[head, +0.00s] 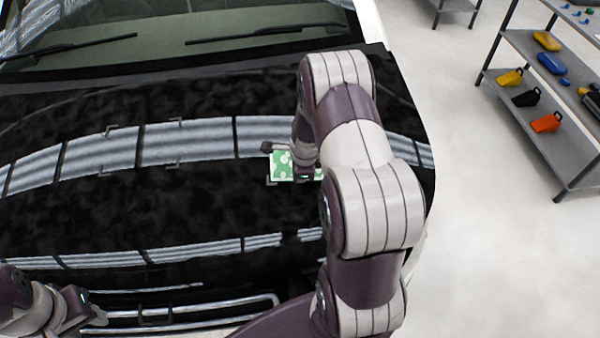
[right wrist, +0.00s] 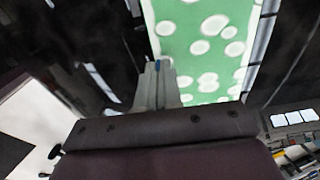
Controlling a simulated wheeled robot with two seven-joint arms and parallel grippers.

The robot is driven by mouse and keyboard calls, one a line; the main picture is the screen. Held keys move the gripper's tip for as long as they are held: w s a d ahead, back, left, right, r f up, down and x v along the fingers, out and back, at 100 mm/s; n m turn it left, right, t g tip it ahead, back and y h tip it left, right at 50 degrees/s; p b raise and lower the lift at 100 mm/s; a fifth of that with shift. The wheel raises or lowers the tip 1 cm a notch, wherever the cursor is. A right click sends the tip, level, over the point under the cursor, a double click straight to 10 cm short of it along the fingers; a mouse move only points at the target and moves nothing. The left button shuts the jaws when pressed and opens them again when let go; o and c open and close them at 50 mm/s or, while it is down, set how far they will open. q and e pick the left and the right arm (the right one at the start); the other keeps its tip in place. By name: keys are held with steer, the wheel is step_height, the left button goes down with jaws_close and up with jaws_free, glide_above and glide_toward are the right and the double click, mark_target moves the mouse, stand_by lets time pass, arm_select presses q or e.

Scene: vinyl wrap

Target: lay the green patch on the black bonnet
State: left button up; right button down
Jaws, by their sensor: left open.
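The green patch (head: 282,168) with pale round spots is over the right part of the black bonnet (head: 150,217). It also fills the upper middle of the right wrist view (right wrist: 210,45). My right gripper (head: 304,160) is at the patch, and its arm hides the patch's right part in the head view. In the right wrist view its narrow grey fingers (right wrist: 157,82) look close together at the patch's edge. I cannot tell whether they grip it or whether it touches the bonnet. My left gripper (head: 82,308) is open and empty, low at the left near the bonnet's front.
Thin corner marks (head: 108,131) show on the bonnet's left part, with others by the patch. The windscreen with wipers (head: 250,35) is behind. A grey shelf (head: 560,150) with coloured tools and bins stands at right, across clear floor (head: 490,240).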

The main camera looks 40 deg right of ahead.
steer(key=c, duration=1.2)
jaws_free()
steer(key=shift+c, duration=0.2)
steer(key=b+v, duration=0.1)
steer(key=v, duration=1.1)
steer(key=shift+r, duration=0.3)
